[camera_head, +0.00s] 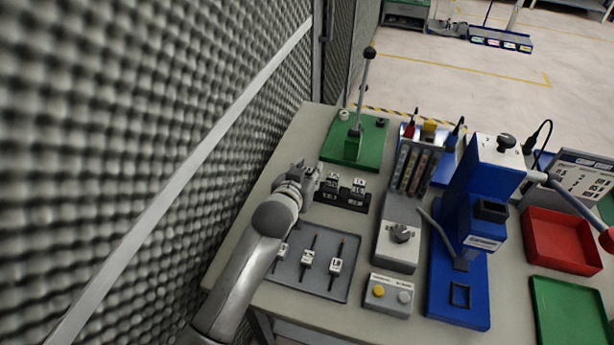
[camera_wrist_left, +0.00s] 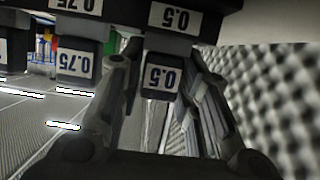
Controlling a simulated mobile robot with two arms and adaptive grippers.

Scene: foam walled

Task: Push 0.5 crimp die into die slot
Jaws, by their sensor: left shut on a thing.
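My left gripper (camera_head: 310,174) is at the left end of the black die rack (camera_head: 342,197). In the left wrist view, the fingers are shut on the 0.5 crimp die (camera_wrist_left: 162,79), a dark block with a white 0.5 label. The die is directly by the rack's 0.5 label (camera_wrist_left: 175,19); how deep it sits in the slot cannot be told. Beside it a 0.75 die (camera_wrist_left: 75,64) stands at the rack's 0.75 label (camera_wrist_left: 80,5). In the head view my gripper hides the 0.5 die. My right gripper is not in view.
A green lever press (camera_head: 353,147) stands behind the rack. A grey tray (camera_head: 340,289) with several labelled tools lies in front. A grey unit (camera_head: 397,246) and a blue machine (camera_head: 460,285) stand to the right. The grey foam wall (camera_head: 150,130) is close on the left.

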